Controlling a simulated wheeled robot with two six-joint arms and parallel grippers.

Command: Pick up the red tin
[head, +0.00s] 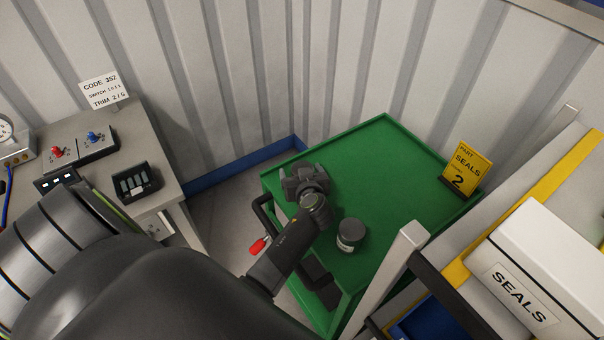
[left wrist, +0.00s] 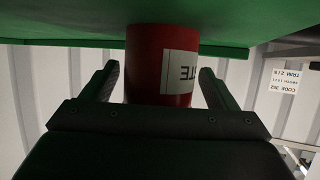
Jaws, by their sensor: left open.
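The red tin (left wrist: 145,62) shows in the left wrist view, with a white label whose letters are upside down in the picture. It stands against the green top of the cart (left wrist: 230,22). My left gripper (left wrist: 160,70) is open, with one finger on each side of the tin and a visible gap on both sides. In the head view my left gripper (head: 304,182) is over the left part of the green cart (head: 385,150). The red tin cannot be made out there, seemingly hidden by the gripper. My right gripper is not in view.
A dark grey tin (head: 350,235) with a pale label stands on the cart, right of my left gripper. A yellow seals sign (head: 467,169) stands at the cart's right edge. A white seals box (head: 540,262) is at the right. A grey bench (head: 150,135) with switches is left.

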